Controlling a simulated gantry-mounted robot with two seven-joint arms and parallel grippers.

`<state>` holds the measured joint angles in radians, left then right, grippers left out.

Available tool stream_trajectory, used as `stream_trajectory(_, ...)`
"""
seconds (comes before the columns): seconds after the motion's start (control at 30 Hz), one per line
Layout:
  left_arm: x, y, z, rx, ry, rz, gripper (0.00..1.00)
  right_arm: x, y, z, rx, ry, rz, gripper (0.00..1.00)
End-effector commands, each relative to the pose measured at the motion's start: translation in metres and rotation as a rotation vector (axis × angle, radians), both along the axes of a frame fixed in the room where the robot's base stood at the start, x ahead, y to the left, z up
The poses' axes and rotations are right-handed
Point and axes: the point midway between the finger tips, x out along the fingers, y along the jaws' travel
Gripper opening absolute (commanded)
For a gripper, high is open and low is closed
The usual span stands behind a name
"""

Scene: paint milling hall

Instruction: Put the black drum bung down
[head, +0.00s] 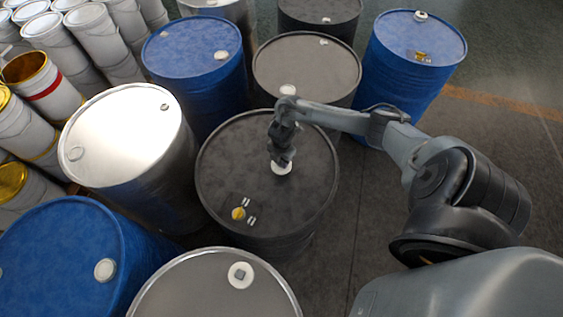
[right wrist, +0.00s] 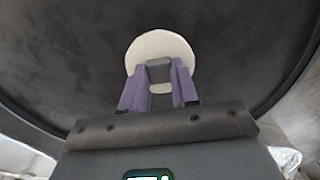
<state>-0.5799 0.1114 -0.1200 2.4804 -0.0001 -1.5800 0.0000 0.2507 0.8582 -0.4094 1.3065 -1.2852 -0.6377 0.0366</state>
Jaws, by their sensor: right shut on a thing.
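The black drum (head: 225,165) stands upright in the middle of the head view. Its bung (head: 282,169) is a white disc with a grey knob, at the right part of the lid. My right gripper (head: 283,160) points down at it. In the right wrist view the two purple fingers (right wrist: 160,80) are shut on the grey knob, with the white disc of the bung (right wrist: 150,45) just beyond them. The disc is on or very close to the dark lid; I cannot tell whether it touches. My left gripper is not in view.
A small yellow item (head: 238,214) with two white pieces lies on the black lid. A silver drum (head: 120,130), a blue drum (head: 195,55), a grey drum (head: 310,65) and another grey drum (head: 200,290) stand close around. Open floor (head: 500,130) lies to the right.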

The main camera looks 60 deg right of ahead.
Motion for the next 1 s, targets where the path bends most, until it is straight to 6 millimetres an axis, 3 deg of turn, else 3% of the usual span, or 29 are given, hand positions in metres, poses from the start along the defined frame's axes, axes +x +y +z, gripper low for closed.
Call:
stream_trajectory(0.13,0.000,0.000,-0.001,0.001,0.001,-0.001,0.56,0.000,0.000,-0.013,0.001,0.000,-0.001,0.05)
stream_trajectory(0.57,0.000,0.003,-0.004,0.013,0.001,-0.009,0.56,0.000,0.000,-0.019,0.000,-0.001,0.000,0.05)
stream_trajectory(0.6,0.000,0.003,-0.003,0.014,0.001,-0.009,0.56,0.000,0.000,-0.017,0.000,-0.001,0.000,0.35)
stream_trajectory(0.73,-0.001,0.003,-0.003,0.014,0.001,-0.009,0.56,0.000,0.000,-0.017,0.000,-0.001,0.000,0.54)
stream_trajectory(1.0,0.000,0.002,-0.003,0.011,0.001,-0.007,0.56,0.000,0.000,-0.017,0.000,-0.001,0.000,0.54)
